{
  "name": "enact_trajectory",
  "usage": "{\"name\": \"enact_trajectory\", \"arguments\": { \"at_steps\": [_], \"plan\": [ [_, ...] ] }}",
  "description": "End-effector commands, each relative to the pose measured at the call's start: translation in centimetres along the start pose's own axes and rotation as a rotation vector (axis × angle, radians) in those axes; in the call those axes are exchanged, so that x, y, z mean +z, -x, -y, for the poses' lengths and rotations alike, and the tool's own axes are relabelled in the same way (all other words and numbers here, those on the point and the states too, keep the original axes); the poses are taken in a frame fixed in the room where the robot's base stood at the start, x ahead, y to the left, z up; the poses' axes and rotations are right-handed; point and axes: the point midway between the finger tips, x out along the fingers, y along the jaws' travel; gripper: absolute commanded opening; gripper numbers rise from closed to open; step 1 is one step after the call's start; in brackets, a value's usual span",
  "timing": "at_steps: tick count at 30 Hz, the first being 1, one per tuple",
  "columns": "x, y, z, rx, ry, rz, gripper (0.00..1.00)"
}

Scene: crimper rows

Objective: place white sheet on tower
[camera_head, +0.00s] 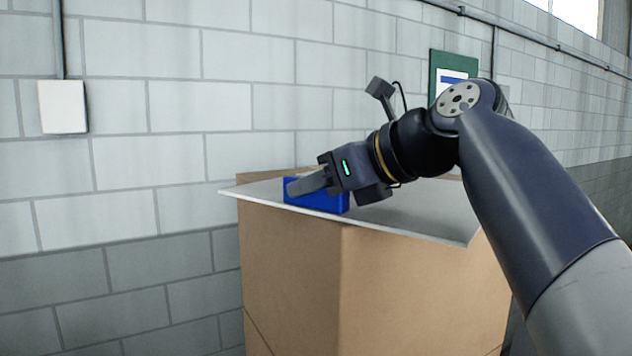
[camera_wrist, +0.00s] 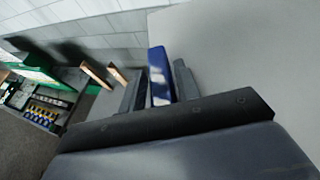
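The white sheet (camera_head: 425,215) is a thin, flat, pale panel over the top of the tower (camera_head: 400,295), a tall brown cardboard stack. I cannot tell whether the sheet touches the tower. A blue block (camera_head: 335,200) stands on the sheet like a handle. My gripper (camera_head: 303,187) has its fingers on either side of this block and looks shut on it. The wrist view shows the block (camera_wrist: 159,75) between the fingers and the sheet (camera_wrist: 240,50) at right.
A pale block wall (camera_head: 150,150) stands behind the tower, with a white box (camera_head: 62,106) and a green-framed sign (camera_head: 439,65). In the wrist view, green shelving (camera_wrist: 35,70) with small items stands over grey floor (camera_wrist: 25,155) at left.

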Motion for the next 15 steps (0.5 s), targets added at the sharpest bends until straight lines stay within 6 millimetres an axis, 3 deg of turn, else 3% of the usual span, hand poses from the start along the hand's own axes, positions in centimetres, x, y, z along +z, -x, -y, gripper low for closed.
{"name": "enact_trajectory", "arguments": {
  "at_steps": [4,15],
  "plan": [
    [0.00,0.00,0.00,0.000,0.000,0.000,0.42],
    [0.18,0.87,0.10,-0.003,-0.001,0.000,0.42]
  ]
}}
